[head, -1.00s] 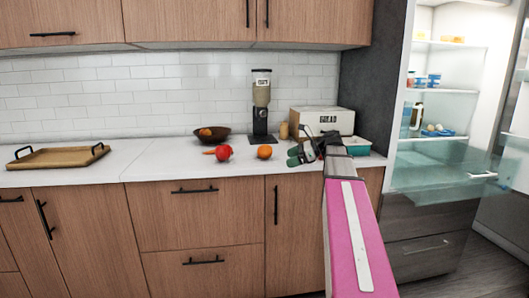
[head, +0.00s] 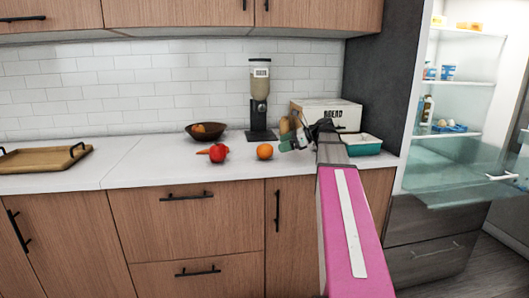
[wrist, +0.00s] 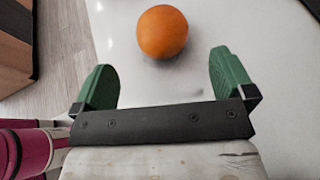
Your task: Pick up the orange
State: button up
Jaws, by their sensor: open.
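The orange (head: 264,151) sits on the white counter near its front edge, just left of my gripper (head: 283,141) in the head view. In the wrist view the orange (wrist: 162,32) lies ahead of the fingers, roughly midway between them and beyond their tips. My gripper (wrist: 162,72) has two green fingers spread wide with nothing between them. In the head view the fingers are small and partly merged with the arm.
A red fruit or vegetable (head: 218,153) lies left of the orange. A wooden tray (head: 40,160) is far left. An open fridge (head: 465,110) is right.

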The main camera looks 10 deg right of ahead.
aim_at(265, 149)
jog(key=x, duration=0.8)
jog(key=shift+w+a+f, duration=0.15)
jog(key=shift+a, duration=0.2)
jog(key=c, duration=1.1)
